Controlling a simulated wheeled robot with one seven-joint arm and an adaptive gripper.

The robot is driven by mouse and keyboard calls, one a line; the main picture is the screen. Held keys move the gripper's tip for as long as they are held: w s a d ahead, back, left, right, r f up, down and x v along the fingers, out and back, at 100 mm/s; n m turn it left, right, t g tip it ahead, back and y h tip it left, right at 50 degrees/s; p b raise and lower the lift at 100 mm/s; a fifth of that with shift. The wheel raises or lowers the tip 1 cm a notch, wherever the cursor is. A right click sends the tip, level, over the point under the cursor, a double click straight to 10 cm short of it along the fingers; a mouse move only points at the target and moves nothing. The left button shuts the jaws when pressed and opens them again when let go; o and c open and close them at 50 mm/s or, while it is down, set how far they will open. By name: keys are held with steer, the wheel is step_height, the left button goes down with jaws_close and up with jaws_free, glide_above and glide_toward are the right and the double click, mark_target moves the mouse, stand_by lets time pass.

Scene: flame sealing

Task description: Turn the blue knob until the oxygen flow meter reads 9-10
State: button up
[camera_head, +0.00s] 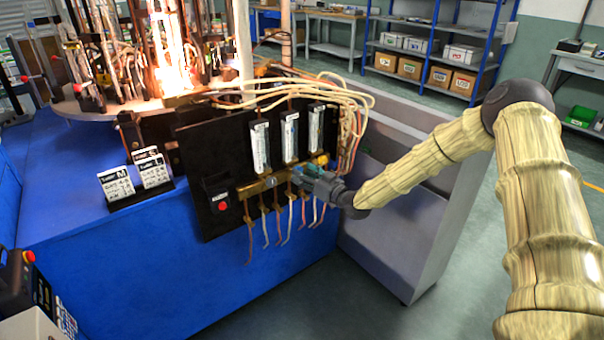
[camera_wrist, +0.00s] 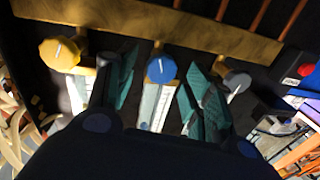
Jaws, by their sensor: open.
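In the wrist view the round blue knob (camera_wrist: 160,70), with a white pointer line, sits on the brass manifold between a yellow knob (camera_wrist: 60,53) and a grey knob (camera_wrist: 237,82). My gripper (camera_wrist: 163,85) is open, its teal finger pads on either side of the blue knob, with gaps visible; I see no grip on it. In the head view my gripper (camera_head: 301,174) is at the brass manifold, below the flow meters, and hides the blue knob. The middle flow meter (camera_head: 290,137) stands between the left meter (camera_head: 260,147) and the right meter (camera_head: 315,128). Their readings are too small to tell.
A black panel (camera_head: 205,155) carries the meters and a red button (camera_head: 222,206). Pale hoses (camera_head: 340,95) loop above, and thin tubes hang below the manifold. Small sign cards (camera_head: 117,184) stand on the blue bench (camera_head: 150,270). Bright flames burn behind.

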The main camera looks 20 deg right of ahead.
steer(key=shift+x, duration=0.8)
steer(key=c, duration=1)
steer(key=shift+a+n, duration=0.1)
steer(key=shift+n, duration=0.2)
steer(key=shift+n, duration=0.5)
steer(key=o, duration=1)
